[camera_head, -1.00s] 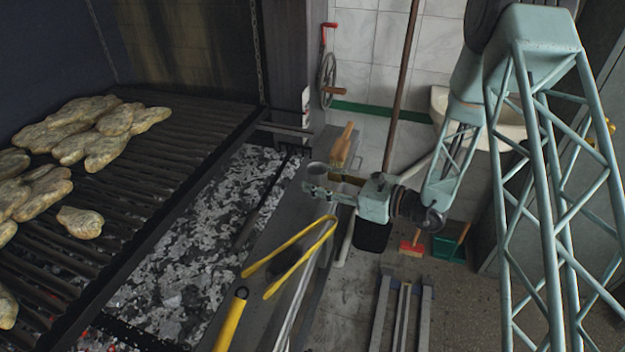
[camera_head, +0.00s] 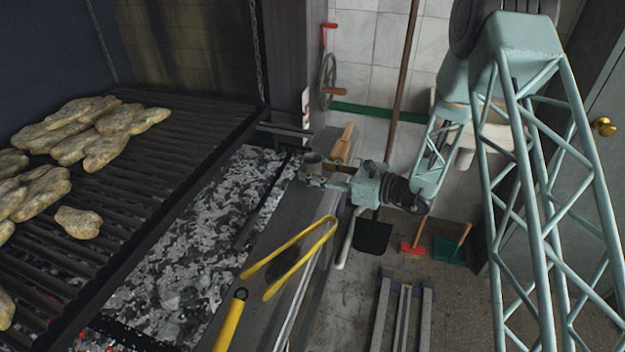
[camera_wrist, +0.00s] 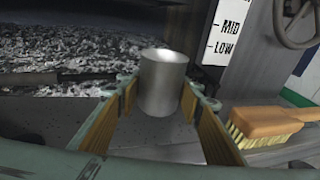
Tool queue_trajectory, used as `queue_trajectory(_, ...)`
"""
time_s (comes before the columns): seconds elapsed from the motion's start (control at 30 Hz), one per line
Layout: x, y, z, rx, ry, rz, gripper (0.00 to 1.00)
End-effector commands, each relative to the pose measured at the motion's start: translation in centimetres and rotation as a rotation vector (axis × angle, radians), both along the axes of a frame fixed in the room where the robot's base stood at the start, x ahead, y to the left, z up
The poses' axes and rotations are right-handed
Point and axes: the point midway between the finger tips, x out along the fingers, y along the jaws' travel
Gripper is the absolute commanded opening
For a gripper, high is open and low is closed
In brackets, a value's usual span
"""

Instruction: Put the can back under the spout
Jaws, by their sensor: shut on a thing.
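A small grey metal can (camera_wrist: 162,82) stands upright between the fingers of my gripper (camera_wrist: 160,100) in the wrist view. My gripper is shut on it, with wood-coloured pads on both sides. In the head view the can (camera_head: 312,162) shows at the end of my gripper (camera_head: 318,176), over the grey ledge (camera_head: 290,215) beside the ember bed. I cannot tell whether the can touches the ledge. I cannot make out a spout in either view.
A wooden brush (camera_wrist: 265,124) lies close to the right of my gripper. Yellow tongs (camera_head: 290,260) lie on the ledge nearer the camera. The grill (camera_head: 150,160) with several pieces of food and the embers (camera_head: 215,225) are to the left. A MID/LOW sign (camera_wrist: 222,38) is behind.

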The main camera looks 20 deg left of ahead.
Motion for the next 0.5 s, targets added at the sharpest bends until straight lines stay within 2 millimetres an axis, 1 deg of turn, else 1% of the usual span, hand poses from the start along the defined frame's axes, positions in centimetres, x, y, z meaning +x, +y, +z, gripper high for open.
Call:
queue_trajectory(0.2,0.1,0.1,-2.3,0.0,0.0,0.0,0.22)
queue_trajectory(0.3,0.1,0.1,-3.2,0.0,-0.001,0.0,0.22)
queue_trajectory(0.5,0.1,0.1,-3.5,0.0,-0.001,0.0,0.22)
